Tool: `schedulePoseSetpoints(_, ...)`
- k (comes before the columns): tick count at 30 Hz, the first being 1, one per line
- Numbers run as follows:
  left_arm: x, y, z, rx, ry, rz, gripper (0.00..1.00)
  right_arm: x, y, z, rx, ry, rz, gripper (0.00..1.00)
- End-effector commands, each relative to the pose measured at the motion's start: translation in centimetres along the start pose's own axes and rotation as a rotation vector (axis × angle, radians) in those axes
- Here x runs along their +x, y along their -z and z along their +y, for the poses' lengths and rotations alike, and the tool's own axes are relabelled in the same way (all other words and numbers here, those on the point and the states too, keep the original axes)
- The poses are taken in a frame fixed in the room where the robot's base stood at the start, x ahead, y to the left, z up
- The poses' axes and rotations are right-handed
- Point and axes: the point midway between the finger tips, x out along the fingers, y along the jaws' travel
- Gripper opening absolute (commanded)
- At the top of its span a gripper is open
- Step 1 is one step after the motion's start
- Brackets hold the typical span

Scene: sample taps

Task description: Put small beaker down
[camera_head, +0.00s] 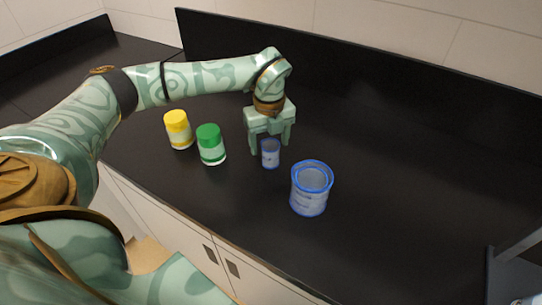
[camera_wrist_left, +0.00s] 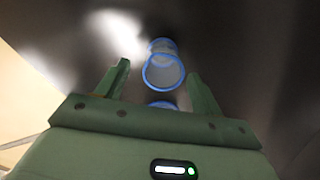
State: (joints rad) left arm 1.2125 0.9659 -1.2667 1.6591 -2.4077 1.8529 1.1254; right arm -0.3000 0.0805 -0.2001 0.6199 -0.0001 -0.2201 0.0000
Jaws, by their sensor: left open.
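The small blue-rimmed beaker (camera_head: 270,154) appears to stand upright on the black counter (camera_head: 390,165). My left gripper (camera_head: 270,148) points down over it, open, one finger on either side. I cannot tell whether a finger touches it. In the left wrist view a blue-rimmed beaker (camera_wrist_left: 163,72) shows between the fingers of my left gripper (camera_wrist_left: 160,72); it looks like the small one. A second blue rim (camera_wrist_left: 162,104) there is mostly hidden by the gripper body, and I cannot tell what it belongs to. My right gripper is not in view.
A larger blue-rimmed beaker (camera_head: 309,190) stands in front and to the right of the small one. A green-lidded jar (camera_head: 210,144) and a yellow-lidded jar (camera_head: 178,130) stand to the left.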

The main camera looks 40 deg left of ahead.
Motion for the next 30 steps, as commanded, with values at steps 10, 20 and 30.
schedulePoseSetpoints(10,4.4,-0.2,-0.3,-0.001,-0.002,0.001,0.67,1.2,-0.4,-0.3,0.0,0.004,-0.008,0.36)
schedulePoseSetpoints(20,4.3,-0.2,-0.3,0.0,-0.001,0.0,0.2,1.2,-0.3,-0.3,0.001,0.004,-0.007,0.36)
schedulePoseSetpoints(30,3.9,-0.2,-0.4,0.0,0.0,0.0,0.16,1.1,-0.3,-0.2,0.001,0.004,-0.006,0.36)
